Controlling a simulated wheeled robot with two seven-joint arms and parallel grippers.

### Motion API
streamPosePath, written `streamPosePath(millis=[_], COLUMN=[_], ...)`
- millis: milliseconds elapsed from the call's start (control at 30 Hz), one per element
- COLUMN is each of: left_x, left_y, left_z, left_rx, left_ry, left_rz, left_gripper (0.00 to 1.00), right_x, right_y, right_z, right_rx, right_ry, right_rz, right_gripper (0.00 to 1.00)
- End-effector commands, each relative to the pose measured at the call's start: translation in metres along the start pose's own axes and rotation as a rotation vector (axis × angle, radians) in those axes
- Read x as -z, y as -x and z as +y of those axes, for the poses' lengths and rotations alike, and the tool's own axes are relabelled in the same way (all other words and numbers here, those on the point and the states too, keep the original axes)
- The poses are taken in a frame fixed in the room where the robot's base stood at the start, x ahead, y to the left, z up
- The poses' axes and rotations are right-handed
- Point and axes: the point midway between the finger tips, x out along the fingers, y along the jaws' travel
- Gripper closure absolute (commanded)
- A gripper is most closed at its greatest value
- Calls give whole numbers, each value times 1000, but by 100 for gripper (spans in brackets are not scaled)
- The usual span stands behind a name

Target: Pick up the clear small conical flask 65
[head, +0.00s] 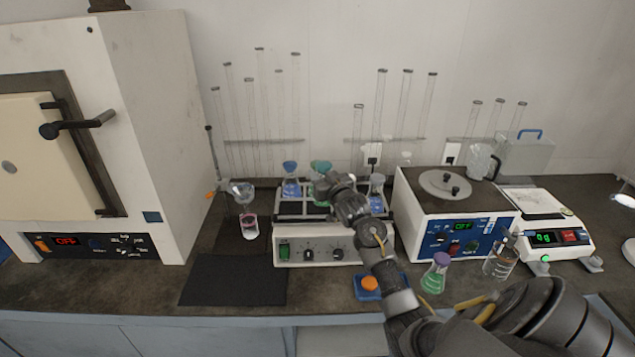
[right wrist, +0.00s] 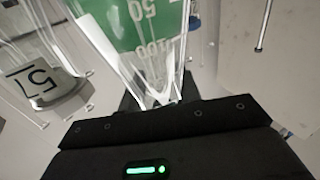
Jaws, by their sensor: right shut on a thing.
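My right gripper (head: 328,186) is over the shaker platform, reaching in from the lower right of the head view. In the right wrist view my gripper (right wrist: 160,98) is shut on a clear conical flask (right wrist: 150,62) with white 50 and 100 marks and green showing in or through its glass. In the head view a teal-green top (head: 320,167) shows just behind the gripper, and the arm hides most of what is below it. I cannot read a number 65. My left gripper is not in view.
Tall cylinders line the wall. A dark mat (head: 233,281) lies clear at front left.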

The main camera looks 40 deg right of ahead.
Motion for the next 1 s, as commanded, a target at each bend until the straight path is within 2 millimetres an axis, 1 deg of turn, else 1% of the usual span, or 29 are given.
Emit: streamPosePath(millis=[233,600,800,1000], left_x=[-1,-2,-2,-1], left_y=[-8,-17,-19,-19], left_z=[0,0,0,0], left_rx=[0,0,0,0], left_ry=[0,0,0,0], left_rz=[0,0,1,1], left_gripper=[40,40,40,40], right_x=[29,48,56,63], right_y=[24,69,86,99], right_z=[3,10,13,15], right_rx=[0,0,-1,0], right_ry=[3,3,2,2], right_rz=[4,3,2,2], right_gripper=[100,100,100,100])
